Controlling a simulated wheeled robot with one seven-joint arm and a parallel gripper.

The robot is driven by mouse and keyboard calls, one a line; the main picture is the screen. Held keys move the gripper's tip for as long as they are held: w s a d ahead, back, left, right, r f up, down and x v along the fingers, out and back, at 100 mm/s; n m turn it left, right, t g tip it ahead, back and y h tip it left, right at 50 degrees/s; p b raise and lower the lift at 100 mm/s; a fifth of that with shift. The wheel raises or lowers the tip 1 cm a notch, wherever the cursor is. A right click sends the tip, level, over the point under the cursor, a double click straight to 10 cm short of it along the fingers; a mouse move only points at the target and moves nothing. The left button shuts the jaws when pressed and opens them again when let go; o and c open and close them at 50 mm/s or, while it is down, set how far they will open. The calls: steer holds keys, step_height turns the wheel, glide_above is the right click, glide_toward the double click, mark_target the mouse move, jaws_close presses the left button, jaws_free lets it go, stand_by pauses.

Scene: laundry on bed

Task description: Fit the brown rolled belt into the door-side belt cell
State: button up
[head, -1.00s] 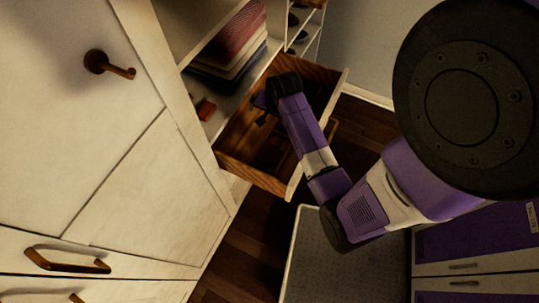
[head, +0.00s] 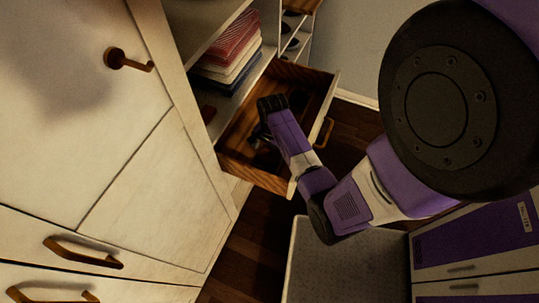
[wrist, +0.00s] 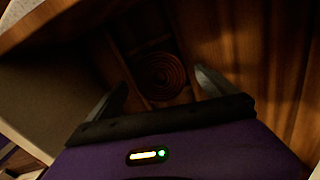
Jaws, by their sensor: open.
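The brown rolled belt (wrist: 160,76) shows in the wrist view as a flat spiral coil inside the wooden drawer, beside thin wooden dividers (wrist: 127,72). I cannot tell how fully it sits within a cell. My gripper (wrist: 161,79) is open, with one finger on each side of the coil in the picture; contact is not clear. In the head view my gripper (head: 258,134) reaches down into the open drawer (head: 262,180). There the arm and shadow hide the belt and the cells.
Folded clothes (head: 228,48) lie on the shelf behind the drawer. White cabinet doors (head: 85,100) stand at the left. The drawer's front with its handle (head: 324,133) faces right. A grey-topped surface (head: 345,265) and purple-fronted drawers (head: 470,245) are below and right.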

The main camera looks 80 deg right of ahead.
steer(key=shift+f, duration=0.55)
steer(key=c, duration=1.8)
steer(key=shift+o, duration=0.2)
